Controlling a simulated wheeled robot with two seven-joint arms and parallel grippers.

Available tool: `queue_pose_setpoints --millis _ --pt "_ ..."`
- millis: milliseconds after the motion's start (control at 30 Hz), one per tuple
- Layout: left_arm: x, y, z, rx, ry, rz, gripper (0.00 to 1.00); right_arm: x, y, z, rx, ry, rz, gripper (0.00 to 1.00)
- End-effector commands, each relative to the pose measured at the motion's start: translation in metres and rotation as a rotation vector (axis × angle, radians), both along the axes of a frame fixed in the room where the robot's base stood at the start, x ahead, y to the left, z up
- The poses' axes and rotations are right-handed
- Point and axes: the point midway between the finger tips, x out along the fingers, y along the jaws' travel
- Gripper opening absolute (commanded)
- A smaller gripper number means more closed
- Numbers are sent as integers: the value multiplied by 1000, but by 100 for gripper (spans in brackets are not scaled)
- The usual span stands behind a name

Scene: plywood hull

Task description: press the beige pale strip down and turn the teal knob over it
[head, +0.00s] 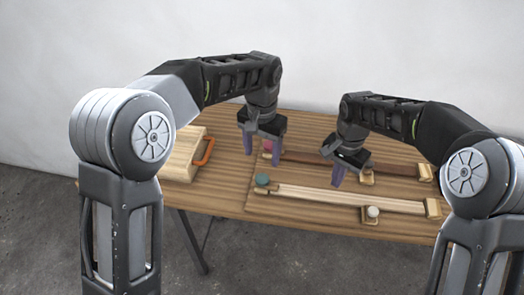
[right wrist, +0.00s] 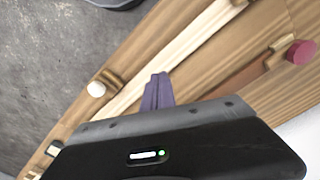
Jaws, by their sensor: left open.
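The beige pale strip (head: 335,196) lies along the front of the wooden board; it also shows in the right wrist view (right wrist: 175,62). The teal knob (head: 262,179) stands at the strip's left end. I cannot tell whether its holder lies over the strip. My left gripper (head: 262,151) is open, fingers pointing down, above the board behind the teal knob. My right gripper (head: 338,182) points down above the board, just behind the middle of the pale strip. Its purple fingers (right wrist: 158,92) are together in the right wrist view, with nothing visible between them.
A white knob (head: 373,211) stands at the pale strip's front edge. A dark brown strip (head: 310,158) lies behind, with a pink knob (head: 267,145) near its left end, close to my left fingers. A wooden box (head: 183,152) with an orange handle (head: 205,152) stands at left.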

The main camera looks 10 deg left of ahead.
Motion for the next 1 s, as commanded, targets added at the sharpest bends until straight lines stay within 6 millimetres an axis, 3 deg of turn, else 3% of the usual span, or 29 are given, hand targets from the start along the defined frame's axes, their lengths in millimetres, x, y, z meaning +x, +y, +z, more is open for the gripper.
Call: queue_pose_setpoints --millis 333,800,1000 --pt "0 0 10 0 0 0 63 0 0 16 0 -1 0 0" --pt "0 0 12 0 0 0 63 0 0 18 0 0 0 0" --pt "0 0 23 0 0 0 63 0 0 35 -1 -1 1 0"
